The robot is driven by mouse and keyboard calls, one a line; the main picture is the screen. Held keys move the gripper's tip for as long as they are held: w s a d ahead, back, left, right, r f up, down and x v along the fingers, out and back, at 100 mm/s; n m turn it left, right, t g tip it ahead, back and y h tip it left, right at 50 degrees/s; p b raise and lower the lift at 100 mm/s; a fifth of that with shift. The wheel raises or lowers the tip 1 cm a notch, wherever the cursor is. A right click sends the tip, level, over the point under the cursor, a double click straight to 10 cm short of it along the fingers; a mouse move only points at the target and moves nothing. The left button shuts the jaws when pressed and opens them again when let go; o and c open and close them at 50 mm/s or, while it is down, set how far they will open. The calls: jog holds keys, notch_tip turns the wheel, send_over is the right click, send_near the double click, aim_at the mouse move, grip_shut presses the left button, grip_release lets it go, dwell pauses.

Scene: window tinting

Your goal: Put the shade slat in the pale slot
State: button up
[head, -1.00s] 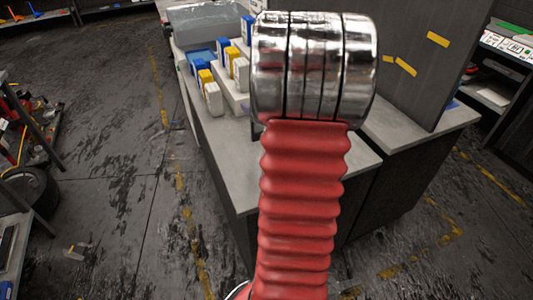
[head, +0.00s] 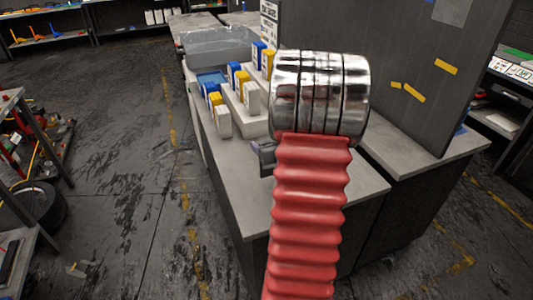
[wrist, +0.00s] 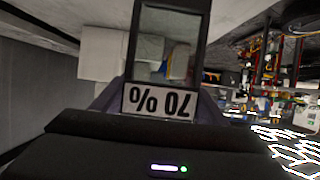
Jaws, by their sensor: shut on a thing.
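The shade slat (wrist: 158,101) is a dark-framed see-through plate with a white label that reads 70 %, upside down in the wrist view. My gripper (wrist: 156,110) is shut on its label end, and the framed window stands out beyond the fingers. In the head view my own arm hides the slat and most of the gripper. A small dark part at the left of my wrist shows above the grey counter (head: 235,185). I cannot pick out the pale slot for certain in either view.
Blue, yellow and white boxes (head: 241,90) stand on the counter left of my arm, with a grey clear-sided bin (head: 218,47) behind. A tall dark panel (head: 395,60) with yellow tape rises at right.

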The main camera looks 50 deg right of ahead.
jog(key=shift+f, duration=1.95)
jog(key=o, duration=1.1)
jog(key=shift+c, duration=0.2)
jog(key=v, duration=1.2)
jog(key=shift+s, duration=0.1)
